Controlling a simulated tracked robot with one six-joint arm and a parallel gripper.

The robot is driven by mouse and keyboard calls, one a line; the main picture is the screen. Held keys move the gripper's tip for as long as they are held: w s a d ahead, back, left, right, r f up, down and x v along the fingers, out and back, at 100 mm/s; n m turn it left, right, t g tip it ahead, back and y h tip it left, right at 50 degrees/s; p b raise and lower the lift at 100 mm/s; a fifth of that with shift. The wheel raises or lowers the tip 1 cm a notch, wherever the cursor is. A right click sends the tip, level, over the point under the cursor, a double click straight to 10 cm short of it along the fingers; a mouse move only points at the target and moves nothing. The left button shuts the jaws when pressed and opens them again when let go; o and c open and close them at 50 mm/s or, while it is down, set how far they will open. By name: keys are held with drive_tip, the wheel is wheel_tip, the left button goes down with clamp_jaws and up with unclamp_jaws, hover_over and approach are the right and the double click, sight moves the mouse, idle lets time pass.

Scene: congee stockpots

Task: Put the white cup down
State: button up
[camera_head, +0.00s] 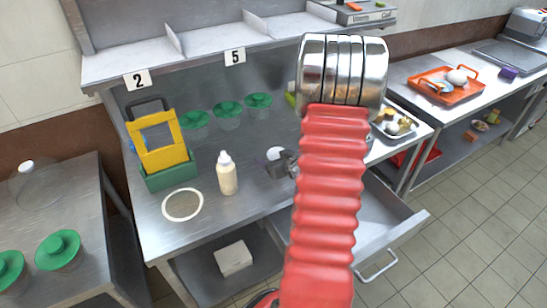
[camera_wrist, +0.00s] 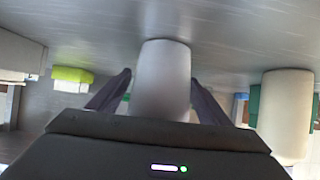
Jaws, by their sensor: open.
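The white cup (camera_head: 275,153) is on the steel counter (camera_head: 215,255), right of a cream bottle, partly hidden by my gripper (camera_head: 284,164). In the wrist view the cup (camera_wrist: 163,80) stands between my two dark fingers, with its far end against the grey counter surface. My gripper (camera_wrist: 160,95) is open, with a finger on each side of the cup. Slim gaps seem to show between the fingers and the cup. My arm hides the counter to the right of the cup in the head view.
The cream bottle (camera_head: 227,174) stands close left of the cup; a white ring (camera_head: 183,205) and yellow-green caddy (camera_head: 158,150) are further left. Green-lidded containers (camera_head: 228,112) line the back. An open drawer (camera_head: 385,222) juts out at right front. A lime object (camera_wrist: 72,76) shows in the wrist view.

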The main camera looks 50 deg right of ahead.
drive_tip(key=shift+r, duration=0.1)
drive_tip(key=shift+s+a+r, duration=0.15)
drive_tip(key=shift+s+r, duration=0.15)
drive_tip(key=shift+s, duration=0.15)
drive_tip(key=v, duration=1.1)
idle(0.6)
